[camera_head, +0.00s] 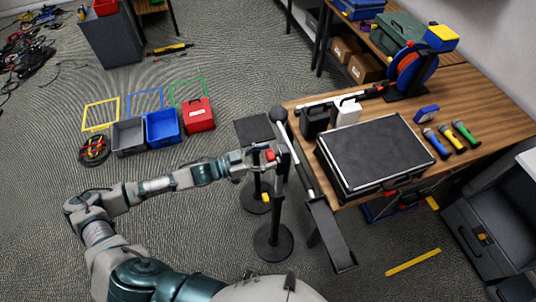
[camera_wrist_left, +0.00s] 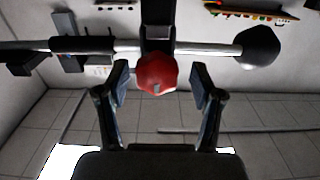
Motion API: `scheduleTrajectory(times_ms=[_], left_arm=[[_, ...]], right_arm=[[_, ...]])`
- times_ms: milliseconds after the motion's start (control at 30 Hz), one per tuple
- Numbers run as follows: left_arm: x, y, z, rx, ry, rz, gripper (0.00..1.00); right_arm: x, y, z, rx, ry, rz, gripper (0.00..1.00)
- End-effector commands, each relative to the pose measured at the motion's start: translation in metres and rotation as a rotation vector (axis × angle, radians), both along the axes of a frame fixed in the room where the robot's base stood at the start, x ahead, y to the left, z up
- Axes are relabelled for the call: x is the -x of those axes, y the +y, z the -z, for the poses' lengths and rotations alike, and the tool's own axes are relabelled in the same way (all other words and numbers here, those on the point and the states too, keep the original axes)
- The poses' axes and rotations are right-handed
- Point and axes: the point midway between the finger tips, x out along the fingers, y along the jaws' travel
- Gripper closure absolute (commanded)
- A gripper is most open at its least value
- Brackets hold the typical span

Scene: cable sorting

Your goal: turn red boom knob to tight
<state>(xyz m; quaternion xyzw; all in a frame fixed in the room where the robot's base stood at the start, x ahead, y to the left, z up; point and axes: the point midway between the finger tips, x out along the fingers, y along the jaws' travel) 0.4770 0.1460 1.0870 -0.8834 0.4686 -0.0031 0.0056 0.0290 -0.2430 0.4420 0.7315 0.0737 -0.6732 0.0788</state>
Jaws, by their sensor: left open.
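The red boom knob (camera_wrist_left: 157,72) sits on the stand's dark clamp, just below the horizontal boom (camera_wrist_left: 205,48) in the left wrist view. In the head view the red knob (camera_head: 269,155) shows at the end of my left arm. My left gripper (camera_wrist_left: 160,78) is open, with one finger on each side of the knob and a gap on both sides. In the head view the left gripper (camera_head: 262,157) is at the stand, beside the table's left edge. The knob's tight or loose marking cannot be read. My right gripper is not in view.
A wooden table (camera_head: 487,100) with a black flight case (camera_head: 375,150) stands right of the stand. Round stand bases (camera_head: 272,243) are on the floor below. Blue (camera_head: 162,127) and grey bins and a red box (camera_head: 198,115) lie left. The carpet between is mostly clear.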

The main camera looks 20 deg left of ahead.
Motion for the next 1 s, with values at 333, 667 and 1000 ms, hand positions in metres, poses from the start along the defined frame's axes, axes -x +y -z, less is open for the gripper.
scheduleTrajectory(times_ms=[333, 667, 1000], left_arm=[[0.041, 0.063, 0.003, -0.004, 0.005, -0.002, 0.33], [0.062, 0.095, 0.002, -0.001, 0.003, 0.0, 0.33], [0.062, 0.095, 0.002, 0.001, 0.001, 0.0, 0.33]], right_arm=[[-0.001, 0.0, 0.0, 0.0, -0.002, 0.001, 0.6], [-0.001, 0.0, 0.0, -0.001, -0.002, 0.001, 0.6], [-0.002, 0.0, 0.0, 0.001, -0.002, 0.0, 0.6]])
